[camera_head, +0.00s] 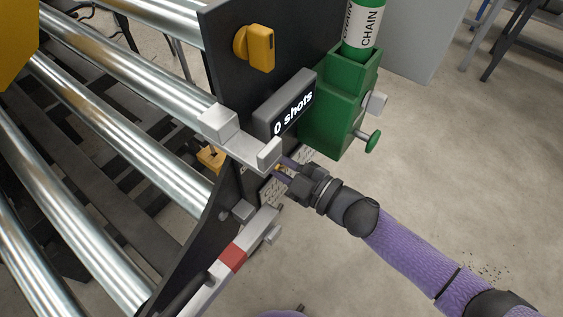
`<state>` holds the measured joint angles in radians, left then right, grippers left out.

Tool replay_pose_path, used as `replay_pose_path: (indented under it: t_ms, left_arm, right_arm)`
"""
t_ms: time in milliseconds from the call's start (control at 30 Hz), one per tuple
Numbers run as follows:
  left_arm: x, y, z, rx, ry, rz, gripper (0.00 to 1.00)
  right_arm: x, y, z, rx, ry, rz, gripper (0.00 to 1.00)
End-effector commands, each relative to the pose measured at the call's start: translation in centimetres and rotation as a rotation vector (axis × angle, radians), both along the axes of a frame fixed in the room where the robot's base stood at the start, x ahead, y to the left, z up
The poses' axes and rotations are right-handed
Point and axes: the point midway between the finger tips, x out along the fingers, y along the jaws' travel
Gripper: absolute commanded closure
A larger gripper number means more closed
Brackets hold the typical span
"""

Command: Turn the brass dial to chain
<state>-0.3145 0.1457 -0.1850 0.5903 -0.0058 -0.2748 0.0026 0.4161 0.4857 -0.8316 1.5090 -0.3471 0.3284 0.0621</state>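My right gripper (284,167) reaches in from the lower right to the dark side plate of the machine. A pale label with small print (272,190) sits just below, partly covered and unreadable. My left gripper is not in view.
A display (292,104) reads "0 shots". A green holder (340,112) with a canister (362,28) labelled "CHAIN" and a green-ended knob (372,142) stands right of it. A yellow knob (258,47) is above. Steel rollers (130,80) fill the left. The floor at right is open.

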Motion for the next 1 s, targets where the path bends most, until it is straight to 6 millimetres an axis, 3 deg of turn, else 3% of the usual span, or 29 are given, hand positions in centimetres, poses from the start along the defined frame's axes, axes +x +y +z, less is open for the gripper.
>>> replay_pose_path:
  t_ms: [467, 500, 633, 1000]
  left_arm:
    - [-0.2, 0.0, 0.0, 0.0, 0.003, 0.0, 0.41]
    - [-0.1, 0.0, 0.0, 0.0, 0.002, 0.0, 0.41]
    - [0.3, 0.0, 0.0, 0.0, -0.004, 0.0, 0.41]
    - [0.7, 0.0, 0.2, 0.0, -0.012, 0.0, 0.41]
  right_arm:
    - [0.0, 0.0, -0.1, -0.011, -0.01, 0.0, 1.0]
    - [-0.1, 0.0, -0.1, -0.011, -0.01, 0.0, 0.7]
    - [0.0, 0.0, -0.1, -0.009, -0.01, 0.0, 0.43]
    - [-0.4, -0.6, 0.0, -0.009, -0.008, -0.001, 0.41]
